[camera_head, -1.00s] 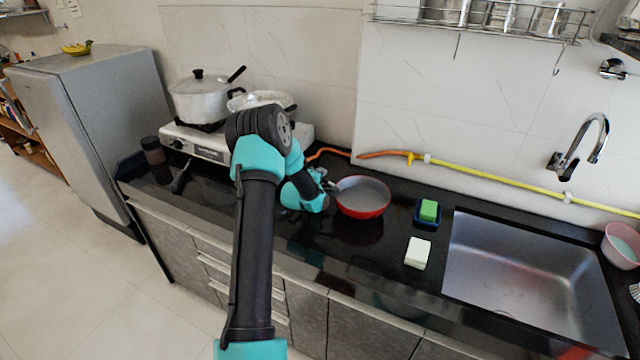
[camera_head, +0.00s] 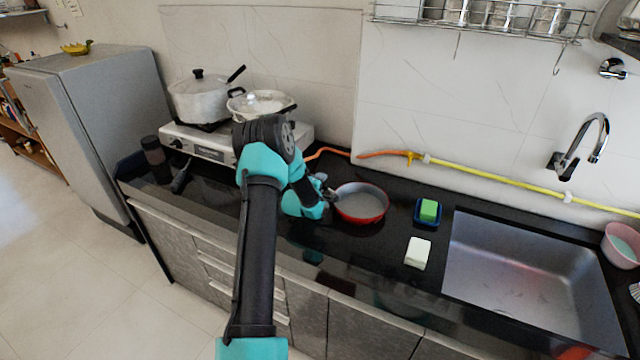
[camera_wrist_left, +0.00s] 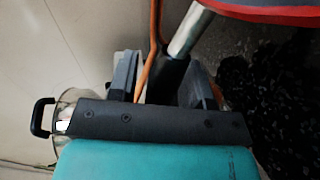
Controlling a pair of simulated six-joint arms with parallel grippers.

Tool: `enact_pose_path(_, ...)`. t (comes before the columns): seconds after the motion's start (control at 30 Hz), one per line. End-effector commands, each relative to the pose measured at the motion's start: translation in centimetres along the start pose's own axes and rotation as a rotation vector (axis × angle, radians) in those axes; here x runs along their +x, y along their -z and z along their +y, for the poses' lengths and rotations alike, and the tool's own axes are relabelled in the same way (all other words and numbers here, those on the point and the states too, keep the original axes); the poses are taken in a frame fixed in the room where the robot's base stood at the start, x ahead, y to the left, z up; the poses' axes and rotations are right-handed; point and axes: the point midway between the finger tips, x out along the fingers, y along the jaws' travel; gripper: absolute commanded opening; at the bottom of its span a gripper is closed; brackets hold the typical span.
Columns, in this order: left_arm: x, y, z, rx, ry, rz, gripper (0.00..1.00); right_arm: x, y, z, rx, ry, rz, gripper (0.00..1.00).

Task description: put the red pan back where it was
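The red pan (camera_head: 362,211), grey inside, is upright on the black counter, left of the sink. Its red rim also shows at the top right of the left wrist view (camera_wrist_left: 262,14). My left gripper (camera_head: 327,188) is at the pan's left side, by its handle. In the left wrist view the black handle (camera_wrist_left: 165,80) with its silver neck (camera_wrist_left: 188,32) lies between the two fingers. A gap with the orange hose behind it shows between the left finger and the handle, so the gripper looks open around it. My right gripper is not in view.
A white stove (camera_head: 208,143) with a lidded pot (camera_head: 200,103) and another pan (camera_head: 258,102) stands behind my arm. An orange and yellow hose (camera_head: 480,173) runs along the wall. A green sponge (camera_head: 429,209), a white block (camera_head: 417,252) and the sink (camera_head: 520,270) are to the right.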

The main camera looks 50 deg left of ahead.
Motion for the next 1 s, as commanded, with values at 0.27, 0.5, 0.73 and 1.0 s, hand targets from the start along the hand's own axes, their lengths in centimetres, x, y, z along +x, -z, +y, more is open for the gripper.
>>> enact_pose_path(0.27,0.0,0.0,0.0,0.000,0.000,0.000,0.52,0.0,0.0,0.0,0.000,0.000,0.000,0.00)
enact_pose_path(0.5,-0.8,0.0,0.2,-0.001,0.001,0.000,0.52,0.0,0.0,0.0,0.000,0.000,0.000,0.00)
enact_pose_path(0.73,-4.1,0.1,0.3,0.000,0.002,0.000,0.52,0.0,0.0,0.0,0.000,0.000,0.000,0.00)
enact_pose_path(1.0,-9.2,0.1,0.3,0.000,0.001,0.000,0.52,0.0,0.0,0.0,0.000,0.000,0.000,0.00)
